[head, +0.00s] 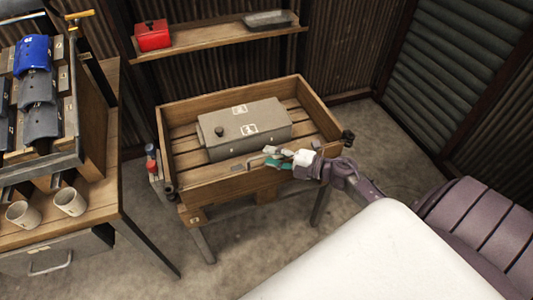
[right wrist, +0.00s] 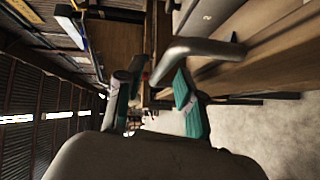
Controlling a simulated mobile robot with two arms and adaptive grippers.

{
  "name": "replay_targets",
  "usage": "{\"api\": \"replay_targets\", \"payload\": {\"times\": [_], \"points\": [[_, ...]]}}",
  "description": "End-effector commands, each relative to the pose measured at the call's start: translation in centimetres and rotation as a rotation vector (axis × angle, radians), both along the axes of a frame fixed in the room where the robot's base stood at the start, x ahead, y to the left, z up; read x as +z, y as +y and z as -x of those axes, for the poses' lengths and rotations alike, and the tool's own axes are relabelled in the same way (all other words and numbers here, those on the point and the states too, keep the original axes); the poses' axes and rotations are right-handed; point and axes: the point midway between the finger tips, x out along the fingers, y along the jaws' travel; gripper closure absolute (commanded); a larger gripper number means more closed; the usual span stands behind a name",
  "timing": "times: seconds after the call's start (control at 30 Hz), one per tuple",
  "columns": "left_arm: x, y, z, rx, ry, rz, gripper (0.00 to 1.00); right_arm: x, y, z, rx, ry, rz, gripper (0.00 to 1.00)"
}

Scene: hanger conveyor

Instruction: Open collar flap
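I cannot make out a collar flap in either view. A grey metal box (head: 247,127) with a dark knob and pale labels lies in a slatted wooden crate (head: 225,187). My right gripper (head: 278,158), with teal finger pads, is at the crate's near wall, right of its middle. In the right wrist view the gripper (right wrist: 158,92) has its pads apart, and a bent grey bar (right wrist: 200,48) by the wood reaches between them. I cannot tell whether the pads touch the bar. My left gripper is not in view.
A wooden bench (head: 105,192) at the left carries two mugs (head: 70,201) and a rack with a blue curved piece (head: 31,53) and grey ones. A shelf (head: 215,43) behind holds a red box (head: 152,35) and a grey tray (head: 266,20). Floor (head: 400,140) is clear right of the crate.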

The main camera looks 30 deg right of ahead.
Motion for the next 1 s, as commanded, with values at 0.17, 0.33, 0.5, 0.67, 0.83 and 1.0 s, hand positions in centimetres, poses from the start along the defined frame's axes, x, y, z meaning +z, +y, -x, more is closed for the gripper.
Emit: {"api": "replay_targets", "payload": {"times": [0.17, 0.33, 0.5, 0.67, 0.83, 1.0], "points": [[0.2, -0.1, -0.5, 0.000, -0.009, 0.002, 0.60, -0.3, 0.9, -1.5, -0.001, 0.000, -0.002, 0.63], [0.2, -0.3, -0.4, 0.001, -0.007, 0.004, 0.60, -0.3, 1.1, -1.8, -0.001, 0.000, 0.000, 0.63], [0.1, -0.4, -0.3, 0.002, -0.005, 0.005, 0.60, -0.3, 1.1, -1.8, -0.001, 0.001, 0.000, 0.63], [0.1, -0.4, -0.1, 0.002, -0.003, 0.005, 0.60, -0.3, 1.1, -1.8, -0.001, 0.001, -0.001, 0.88], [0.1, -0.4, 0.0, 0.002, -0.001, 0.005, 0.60, -0.4, 1.1, -1.7, -0.001, 0.001, 0.000, 1.00], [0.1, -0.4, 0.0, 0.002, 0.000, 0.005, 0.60, -0.4, 1.1, -1.7, -0.001, 0.001, 0.000, 1.00]]}}
